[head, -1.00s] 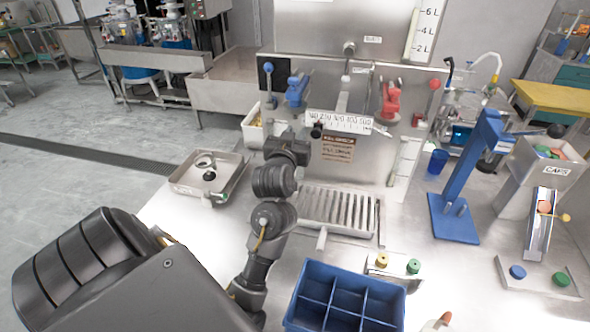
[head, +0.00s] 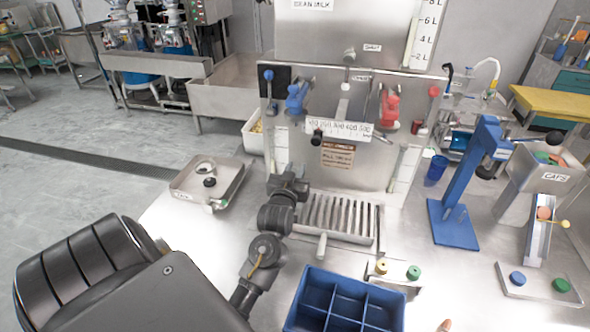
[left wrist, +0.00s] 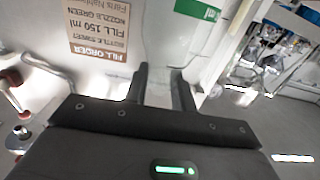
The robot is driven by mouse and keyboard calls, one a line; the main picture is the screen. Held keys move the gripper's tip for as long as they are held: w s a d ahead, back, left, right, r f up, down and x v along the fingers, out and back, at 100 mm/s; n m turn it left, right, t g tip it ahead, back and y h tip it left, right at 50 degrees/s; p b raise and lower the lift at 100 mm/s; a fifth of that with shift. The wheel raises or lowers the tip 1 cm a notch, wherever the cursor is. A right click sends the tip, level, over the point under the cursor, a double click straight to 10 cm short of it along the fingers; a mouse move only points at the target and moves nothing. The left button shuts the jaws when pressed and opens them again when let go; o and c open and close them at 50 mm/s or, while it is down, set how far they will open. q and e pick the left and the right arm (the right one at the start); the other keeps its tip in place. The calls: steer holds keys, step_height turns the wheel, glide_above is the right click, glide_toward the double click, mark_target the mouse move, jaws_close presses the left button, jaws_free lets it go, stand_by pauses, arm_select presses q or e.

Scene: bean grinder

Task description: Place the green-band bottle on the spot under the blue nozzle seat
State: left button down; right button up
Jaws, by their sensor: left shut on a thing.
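My left gripper (head: 291,178) is low in front of the steel back panel, near the left end of the slotted drip tray (head: 372,240). In the left wrist view, the left gripper (left wrist: 160,78) has its two fingers around a pale, see-through bottle (left wrist: 168,38). The bottle's green band (left wrist: 207,12) shows at the top right of that view. In the head view the bottle is hard to make out at the gripper. The blue valve (head: 297,92) is on the panel above the gripper. The spot under it is largely hidden by my arm. My right gripper is not in view.
A red valve (head: 390,105) is to the right on the panel. A blue divided crate (head: 345,290) stands in front of the tray. A blue press stand (head: 455,215) is at right, a steel pan (head: 183,190) at left. A fill-order sign (head: 338,155) hangs behind.

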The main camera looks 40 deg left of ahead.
arm_select(q)
steer(key=shift+f, duration=0.15)
steer(key=c, duration=1.2)
jaws_free()
steer(key=shift+o, duration=0.2)
steer(key=shift+r, duration=0.3)
steer(key=b+v, duration=0.2)
steer(key=v, duration=1)
